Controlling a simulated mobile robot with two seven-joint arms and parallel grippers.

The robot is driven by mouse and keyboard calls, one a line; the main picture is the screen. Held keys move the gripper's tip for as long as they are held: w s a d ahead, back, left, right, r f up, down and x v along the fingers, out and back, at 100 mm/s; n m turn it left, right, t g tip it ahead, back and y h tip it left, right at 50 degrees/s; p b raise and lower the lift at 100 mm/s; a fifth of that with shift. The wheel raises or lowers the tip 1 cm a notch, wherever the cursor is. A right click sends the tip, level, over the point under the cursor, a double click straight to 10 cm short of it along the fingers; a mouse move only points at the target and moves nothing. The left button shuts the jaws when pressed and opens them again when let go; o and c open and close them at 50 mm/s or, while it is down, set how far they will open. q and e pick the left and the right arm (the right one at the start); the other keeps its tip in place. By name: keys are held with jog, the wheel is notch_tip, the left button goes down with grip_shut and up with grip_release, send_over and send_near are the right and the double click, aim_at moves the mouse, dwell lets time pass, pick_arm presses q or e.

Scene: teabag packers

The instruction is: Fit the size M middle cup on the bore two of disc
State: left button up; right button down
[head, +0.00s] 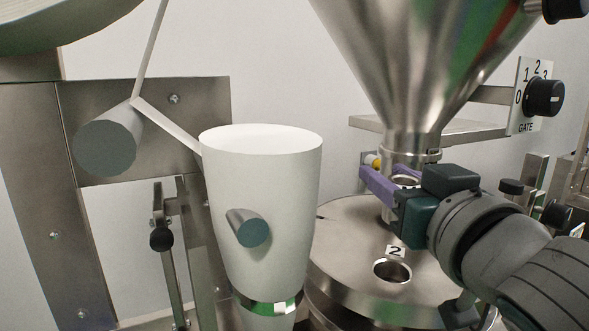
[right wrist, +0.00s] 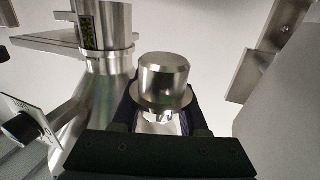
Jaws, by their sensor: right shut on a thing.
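My right gripper (head: 384,186) reaches in from the right, in front of the funnel spout, with purple fingers. In the right wrist view the cup (right wrist: 164,75) is a short steel cylinder with a wider flange, between the dark fingers of the gripper (right wrist: 165,120). The steel disc (head: 345,255) lies below. Its open bore two (head: 392,270) is near the front, beside a white "2" label (head: 395,251). The cup is above and behind that bore, apart from it. The size mark cannot be read.
A large steel funnel (head: 425,65) hangs closely above the gripper. A gate dial (head: 543,97) is at the right. A tall white tapered body (head: 265,185) stands left of the disc, with a steel panel and roller (head: 108,145) behind it. The disc's front is clear.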

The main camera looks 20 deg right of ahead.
jog(key=b, duration=0.4)
send_over(382, 257)
jog(key=shift+w+f, duration=0.1)
jog(key=shift+f, duration=2.6)
jog(key=shift+f+b, duration=0.7)
jog(key=shift+f, duration=0.15)
jog(key=shift+f+b, duration=0.8)
jog(key=shift+f, duration=0.15)
jog(key=shift+c, duration=1.8)
grip_release()
jog(key=shift+f, duration=0.1)
